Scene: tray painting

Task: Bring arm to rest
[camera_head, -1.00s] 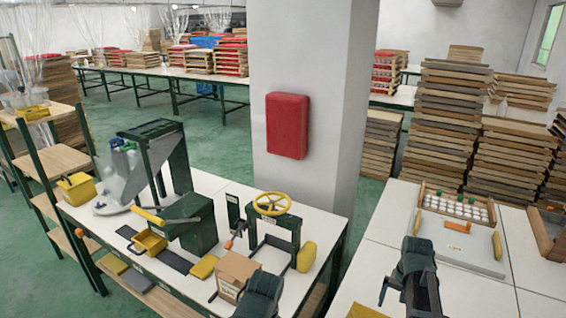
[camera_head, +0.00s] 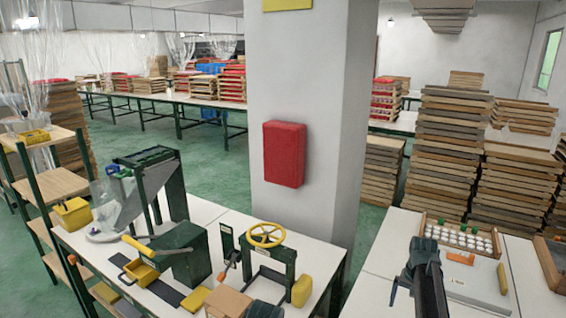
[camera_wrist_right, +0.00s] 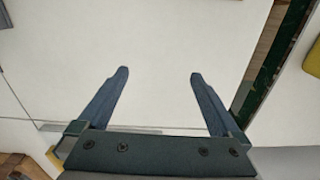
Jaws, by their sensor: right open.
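My right gripper (camera_wrist_right: 158,74) is open and empty in the right wrist view, its two blue-grey fingers wide apart above a white tabletop (camera_wrist_right: 165,35). Nothing lies between the fingers. In the head view, my right arm rises from the bottom edge over the right white table (camera_head: 385,238); its jaws cannot be made out there. A dark part of my left arm shows at the bottom edge beside a cardboard box (camera_head: 228,303). My left gripper is not in view.
The left table holds a green press with a yellow handwheel (camera_head: 267,235) and a green machine with a yellow bin (camera_head: 140,273). A tray of white and green pieces (camera_head: 460,236) and a pale board (camera_head: 470,281) lie right. A pillar with a red box (camera_head: 284,154) stands behind.

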